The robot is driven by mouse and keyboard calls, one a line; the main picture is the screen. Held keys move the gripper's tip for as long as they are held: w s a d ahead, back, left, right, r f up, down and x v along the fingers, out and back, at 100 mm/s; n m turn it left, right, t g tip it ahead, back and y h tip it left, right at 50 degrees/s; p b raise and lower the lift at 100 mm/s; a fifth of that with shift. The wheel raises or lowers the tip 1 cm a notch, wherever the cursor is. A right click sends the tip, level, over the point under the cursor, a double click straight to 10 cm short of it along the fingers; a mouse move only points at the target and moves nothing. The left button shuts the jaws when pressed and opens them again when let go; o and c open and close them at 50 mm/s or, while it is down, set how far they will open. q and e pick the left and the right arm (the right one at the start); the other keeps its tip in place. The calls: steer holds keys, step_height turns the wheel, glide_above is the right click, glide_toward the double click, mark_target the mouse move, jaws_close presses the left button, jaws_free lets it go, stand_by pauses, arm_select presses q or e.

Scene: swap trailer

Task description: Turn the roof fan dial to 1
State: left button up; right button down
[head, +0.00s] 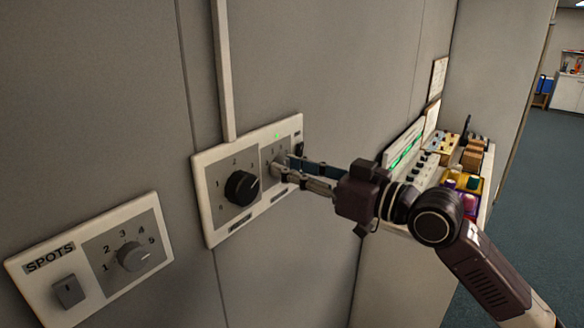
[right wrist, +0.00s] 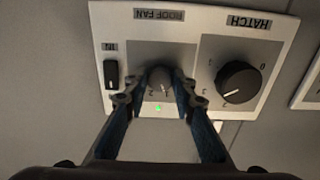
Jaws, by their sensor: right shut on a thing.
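The roof fan dial (right wrist: 158,76) is a small grey knob on a grey plate, upside down in the right wrist view under its ROOF FAN label. Numbers show beside it, partly covered by my fingers; I cannot tell where its pointer stands. My right gripper (right wrist: 160,88) is shut on the dial, one finger on each side. In the head view my right gripper (head: 278,170) reaches in from the right to the wall panel (head: 208,205), and its fingers hide most of the dial. My left gripper is not in view.
Beside it on the same panel is a black HATCH dial (head: 241,187). A small black switch (right wrist: 111,74) and a lit green light (right wrist: 158,108) are close to the fingers. A SPOTS panel (head: 30,290) is at lower left. A counter with boxes and controls (head: 440,150) stands at right.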

steer(key=c, duration=1.6)
jaws_free()
steer(key=v, duration=1.2)
